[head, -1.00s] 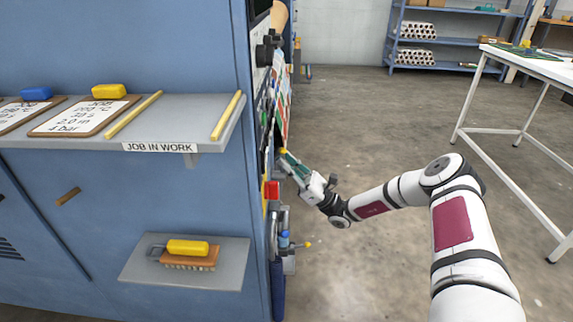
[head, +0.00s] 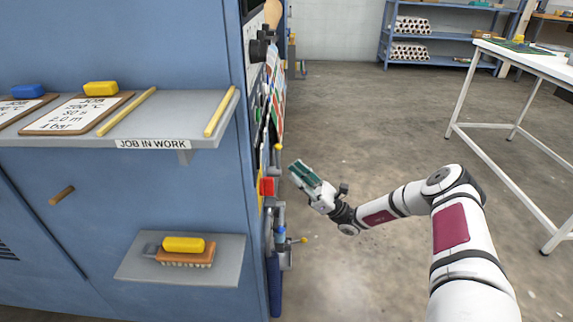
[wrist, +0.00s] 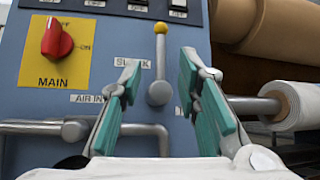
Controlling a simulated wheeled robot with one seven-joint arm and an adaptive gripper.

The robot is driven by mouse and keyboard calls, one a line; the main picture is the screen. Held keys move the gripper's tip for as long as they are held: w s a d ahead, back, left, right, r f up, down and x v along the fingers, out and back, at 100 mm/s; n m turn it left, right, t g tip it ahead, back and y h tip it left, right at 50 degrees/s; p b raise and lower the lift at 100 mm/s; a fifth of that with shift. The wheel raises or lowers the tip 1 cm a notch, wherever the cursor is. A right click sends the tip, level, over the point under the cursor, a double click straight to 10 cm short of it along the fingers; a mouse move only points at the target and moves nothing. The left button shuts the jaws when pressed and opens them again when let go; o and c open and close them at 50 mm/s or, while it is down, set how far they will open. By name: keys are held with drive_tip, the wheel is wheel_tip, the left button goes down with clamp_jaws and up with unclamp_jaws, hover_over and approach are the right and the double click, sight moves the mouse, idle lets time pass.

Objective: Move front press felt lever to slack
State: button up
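The lever with the yellow knob (wrist: 160,29) and grey hub stands upright on the blue panel in the wrist view. A partly hidden label that seems to read SLACK (wrist: 131,62) is to its left, and another label to its right is mostly hidden. In the head view its knob (head: 278,147) shows at the machine's edge. My gripper (wrist: 160,70) is open and empty. Its teal finger pads frame the lever in the wrist view. In the head view my gripper (head: 302,170) is apart from the lever, to its right, with a visible gap.
A red MAIN switch (wrist: 57,40) is left of the lever, with grey pipes (wrist: 110,130) below and a roll (wrist: 295,105) at right. A second yellow-tipped handle (head: 303,240) juts out lower down. A white table (head: 530,62) stands right; the floor between is clear.

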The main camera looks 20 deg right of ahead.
drive_tip(key=v, duration=0.5)
drive_tip(key=shift+s+d+f, duration=0.1)
drive_tip(key=shift+d+f, duration=0.1)
drive_tip(key=shift+f, duration=0.05)
drive_tip(key=shift+d, duration=0.1)
